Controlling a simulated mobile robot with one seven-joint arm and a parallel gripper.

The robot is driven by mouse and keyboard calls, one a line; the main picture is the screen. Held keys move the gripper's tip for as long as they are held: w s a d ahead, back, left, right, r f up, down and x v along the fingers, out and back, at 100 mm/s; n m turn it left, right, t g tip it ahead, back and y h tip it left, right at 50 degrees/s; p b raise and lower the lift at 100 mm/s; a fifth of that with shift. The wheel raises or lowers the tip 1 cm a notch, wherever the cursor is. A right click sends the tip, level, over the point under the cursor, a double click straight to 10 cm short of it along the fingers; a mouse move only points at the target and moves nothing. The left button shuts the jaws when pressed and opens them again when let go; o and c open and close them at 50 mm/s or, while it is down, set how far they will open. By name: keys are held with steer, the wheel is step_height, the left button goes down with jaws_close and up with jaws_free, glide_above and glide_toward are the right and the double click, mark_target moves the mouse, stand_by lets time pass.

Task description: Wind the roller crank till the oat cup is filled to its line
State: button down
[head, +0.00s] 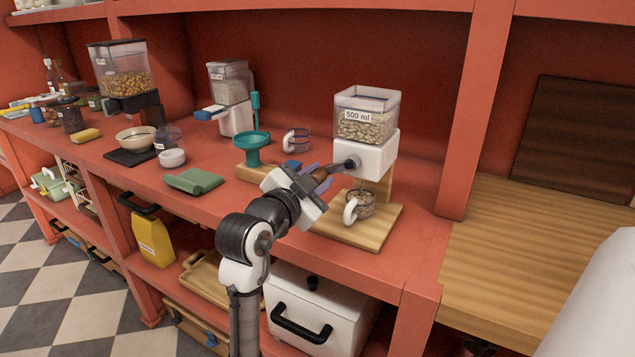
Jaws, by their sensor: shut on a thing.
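The oat roller (376,152) is a white body with a clear hopper (367,115) of oats, labelled "500 ml", on a wooden stand. Its crank (350,163) sticks out at the left side and has a brown grip. My gripper (321,177) is shut on the crank's grip. The oat cup (363,202), clear with a white handle, stands on the wooden base board (378,228) below the roller. Something oat-coloured shows in the cup, but its level and the line are too small to tell.
A teal funnel (252,146) and another clear cup (297,141) stand left of the roller. A green folded cloth (194,181) lies near the shelf's front edge. A red upright (468,120) stands close on the right. Bare wooden counter (535,265) lies beyond it.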

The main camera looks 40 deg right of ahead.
steer(key=shift+w+a+r, duration=0.1)
steer(key=shift+r, duration=0.15)
steer(key=c, duration=1.5)
jaws_free()
steer(key=o, duration=0.3)
steer(key=shift+f, duration=0.1)
steer(key=shift+o, duration=0.2)
steer(key=b+v, duration=0.2)
steer(key=v, duration=1.1)
steer(key=shift+a+b, duration=0.35)
steer(key=shift+b, duration=0.05)
